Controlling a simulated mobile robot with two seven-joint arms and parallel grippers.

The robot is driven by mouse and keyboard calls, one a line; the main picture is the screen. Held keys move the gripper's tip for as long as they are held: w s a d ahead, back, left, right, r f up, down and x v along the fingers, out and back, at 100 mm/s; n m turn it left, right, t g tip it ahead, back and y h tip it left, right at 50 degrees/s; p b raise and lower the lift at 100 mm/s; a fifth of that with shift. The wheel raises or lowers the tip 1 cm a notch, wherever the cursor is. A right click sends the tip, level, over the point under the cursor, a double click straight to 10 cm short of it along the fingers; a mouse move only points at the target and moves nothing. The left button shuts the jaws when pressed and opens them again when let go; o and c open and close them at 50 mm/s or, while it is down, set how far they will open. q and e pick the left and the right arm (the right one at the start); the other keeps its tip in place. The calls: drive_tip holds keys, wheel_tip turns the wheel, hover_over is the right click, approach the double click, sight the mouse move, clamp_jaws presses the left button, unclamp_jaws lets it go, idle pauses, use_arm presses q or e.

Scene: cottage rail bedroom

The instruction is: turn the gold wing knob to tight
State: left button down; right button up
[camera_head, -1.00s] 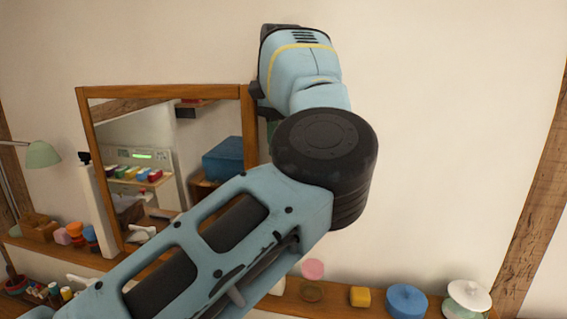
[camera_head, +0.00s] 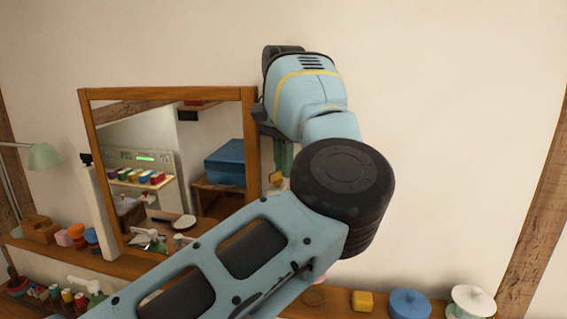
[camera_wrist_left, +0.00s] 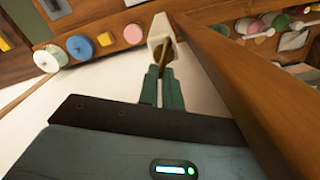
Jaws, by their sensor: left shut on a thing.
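The gold wing knob (camera_head: 276,178) shows as a small gold piece by the right side of the mirror frame, just under my left gripper's fingers. In the left wrist view a thin gold part of it (camera_wrist_left: 164,52) shows between the fingertips, in front of a cream block (camera_wrist_left: 157,28). My left gripper (camera_head: 284,168) points down along the wall with green fingers, mostly behind my own arm. In the left wrist view the fingers (camera_wrist_left: 162,74) are close together, shut on the gold knob. The knob's wings are largely hidden. My right gripper is not in view.
The wooden mirror frame (camera_head: 250,120) stands close beside my left gripper. A wooden shelf below holds a yellow block (camera_head: 362,301), a blue lidded pot (camera_head: 409,304) and a white one (camera_head: 471,303). A green lamp (camera_head: 44,156) is at left. The wall right of my arm is clear.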

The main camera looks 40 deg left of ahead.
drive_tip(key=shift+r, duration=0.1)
use_arm(q)
drive_tip(key=shift+d+r+m+p, duration=0.15)
drive_tip(key=shift+m+p, duration=0.25)
drive_tip(key=shift+m, duration=0.3)
drive_tip(key=shift+s+d+m+p, duration=0.15)
drive_tip(key=shift+m+p, duration=0.4)
drive_tip(key=shift+m, duration=0.55)
drive_tip(key=shift+d+m+p, duration=0.2)
drive_tip(key=shift+m+p, duration=0.2)
drive_tip(key=shift+m, duration=0.7)
drive_tip(key=shift+d+m+p, duration=0.1)
drive_tip(key=shift+m+p, duration=0.2)
drive_tip(key=shift+m, duration=0.6)
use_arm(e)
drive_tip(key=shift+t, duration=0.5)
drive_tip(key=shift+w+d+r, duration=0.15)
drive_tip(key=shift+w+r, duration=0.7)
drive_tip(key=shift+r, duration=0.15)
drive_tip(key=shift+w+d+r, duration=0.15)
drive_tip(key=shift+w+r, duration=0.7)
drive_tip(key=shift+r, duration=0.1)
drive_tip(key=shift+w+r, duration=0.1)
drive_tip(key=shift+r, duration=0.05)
use_arm(q)
drive_tip(key=c, duration=1.6)
unclamp_jaws()
